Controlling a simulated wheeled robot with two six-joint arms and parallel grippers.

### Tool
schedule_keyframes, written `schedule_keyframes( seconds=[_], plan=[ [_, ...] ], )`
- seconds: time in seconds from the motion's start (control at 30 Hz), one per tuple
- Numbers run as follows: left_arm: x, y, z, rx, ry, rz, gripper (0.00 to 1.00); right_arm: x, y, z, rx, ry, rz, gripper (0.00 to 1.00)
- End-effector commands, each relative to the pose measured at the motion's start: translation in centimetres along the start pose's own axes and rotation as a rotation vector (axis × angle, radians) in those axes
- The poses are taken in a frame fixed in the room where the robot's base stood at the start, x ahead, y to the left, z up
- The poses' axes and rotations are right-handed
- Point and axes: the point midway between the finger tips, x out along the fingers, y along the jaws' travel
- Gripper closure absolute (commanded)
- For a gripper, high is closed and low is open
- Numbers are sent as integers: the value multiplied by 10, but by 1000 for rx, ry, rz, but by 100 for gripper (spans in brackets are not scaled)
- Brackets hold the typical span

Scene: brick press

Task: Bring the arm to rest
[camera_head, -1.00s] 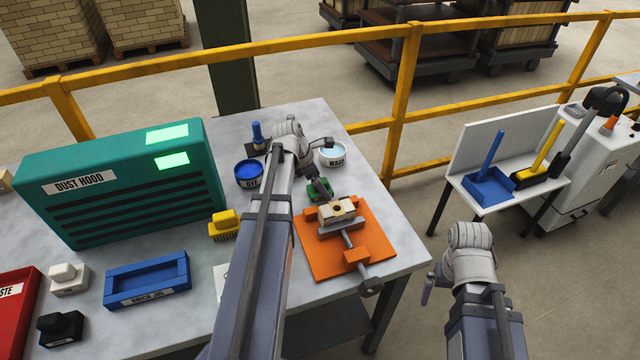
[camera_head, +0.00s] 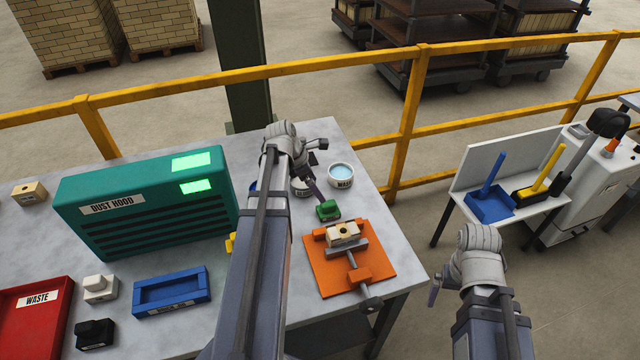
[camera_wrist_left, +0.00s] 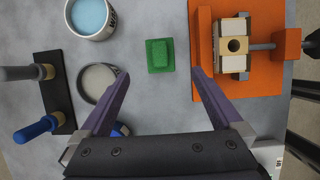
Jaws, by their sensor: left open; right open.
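My left gripper (camera_wrist_left: 159,75) is open and empty over the bench in the left wrist view. In the head view its finger reaches down near a small green block (camera_head: 328,210). In the left wrist view the green block (camera_wrist_left: 160,55) lies on the bench, ahead of and between the fingertips, apart from both. My right gripper (camera_head: 433,290) hangs to the right of the bench, away from everything. Only part of its fingers shows, and it holds nothing visible.
A brick sits in a clamp on an orange plate (camera_head: 325,278) beside the green block. A water bowl (camera_head: 341,178), dust hood (camera_head: 150,215), blue brick jig (camera_head: 171,292) and red waste tray (camera_head: 30,325) stand on the bench. A yellow railing (camera_head: 412,95) runs behind.

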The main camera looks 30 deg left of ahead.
Motion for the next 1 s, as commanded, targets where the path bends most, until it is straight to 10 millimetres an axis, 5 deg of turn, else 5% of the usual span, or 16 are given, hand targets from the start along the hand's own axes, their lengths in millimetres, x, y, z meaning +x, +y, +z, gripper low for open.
schedule_keyframes(
  seconds=[0.57,1.0],
  plan=[
    [-2,0,-1,0,0,0,0,-2,0,0,0,0,0,0],
    [41,0,-2,2,0,0,0,39,-4,-2,1,0,0,0]
  ],
)
